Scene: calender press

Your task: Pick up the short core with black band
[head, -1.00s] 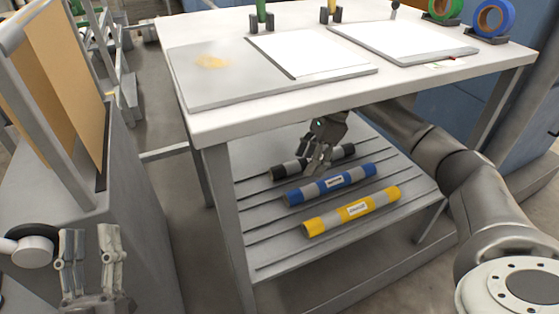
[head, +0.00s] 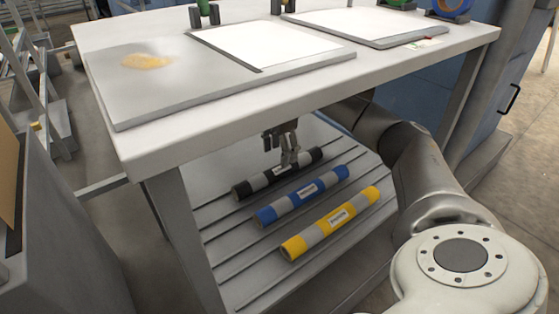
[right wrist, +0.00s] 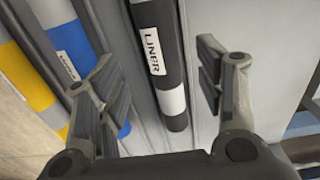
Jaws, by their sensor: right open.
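The core with black bands (head: 262,180) lies on the slatted lower shelf, the farthest of three cores in the head view. It has grey bands and a white label. My right gripper (head: 289,160) is under the tabletop, right over this core, with its fingers pointing down. In the right wrist view the black core (right wrist: 166,62), labelled "LINER", runs between the two spread fingers of my right gripper (right wrist: 156,62). The fingers are open, with a gap on each side of the core. I cannot tell the exact height. My left gripper is out of view.
A blue-banded core (head: 302,194) and a yellow-banded core (head: 332,222) lie parallel on the shelf (head: 235,255), nearer the front. The tabletop (head: 300,95) overhangs the shelf, with a table leg (head: 190,240) at left.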

